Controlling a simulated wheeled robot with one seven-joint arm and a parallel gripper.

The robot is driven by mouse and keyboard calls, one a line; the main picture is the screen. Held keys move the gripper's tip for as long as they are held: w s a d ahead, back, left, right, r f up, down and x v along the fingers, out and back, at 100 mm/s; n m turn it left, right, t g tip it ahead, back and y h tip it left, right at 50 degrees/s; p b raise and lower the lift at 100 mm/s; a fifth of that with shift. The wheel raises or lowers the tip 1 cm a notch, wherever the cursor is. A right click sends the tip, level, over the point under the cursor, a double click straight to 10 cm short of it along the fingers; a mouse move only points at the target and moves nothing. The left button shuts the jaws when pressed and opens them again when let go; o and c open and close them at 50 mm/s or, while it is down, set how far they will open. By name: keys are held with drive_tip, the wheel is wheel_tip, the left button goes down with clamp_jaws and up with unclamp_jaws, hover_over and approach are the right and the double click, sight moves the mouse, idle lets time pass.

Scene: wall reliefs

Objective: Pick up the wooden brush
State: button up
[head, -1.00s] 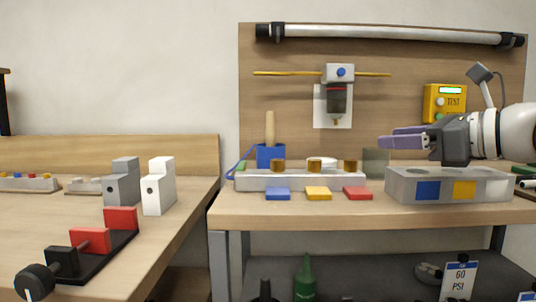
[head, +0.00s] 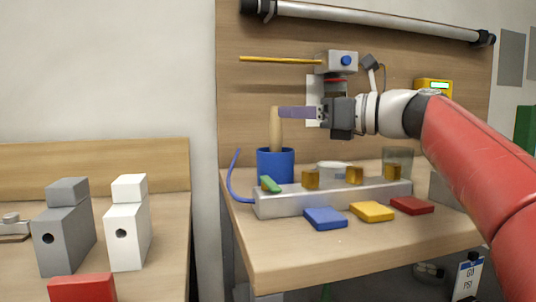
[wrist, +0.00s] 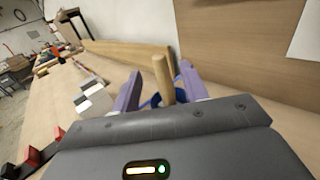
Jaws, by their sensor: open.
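The wooden brush (head: 276,132) stands nearly upright in a blue cup (head: 275,166) on the bench, with only its pale handle showing. Its lower end is hidden in the cup. My gripper (head: 284,112) is level with the upper part of the handle, reaching in from the right with its purple fingers pointing left. In the wrist view the handle (wrist: 163,80) shows between the two spread fingers (wrist: 158,75). The gripper is open. I cannot tell whether a finger touches the handle.
A grey rail (head: 330,198) with amber blocks stands right in front of the cup. Blue (head: 325,218), yellow (head: 371,211) and red (head: 411,205) tiles lie before it. A yellow rod (head: 280,60) juts out above my gripper. Grey and white blocks stand on the left bench.

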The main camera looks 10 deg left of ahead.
sight(276, 115)
drive_tip(key=x, duration=0.5)
drive_tip(key=shift+w+a+f, duration=0.1)
drive_tip(key=shift+a+f, duration=0.05)
drive_tip(key=shift+f, duration=0.15)
drive_tip(key=shift+c, duration=0.3)
clamp_jaws()
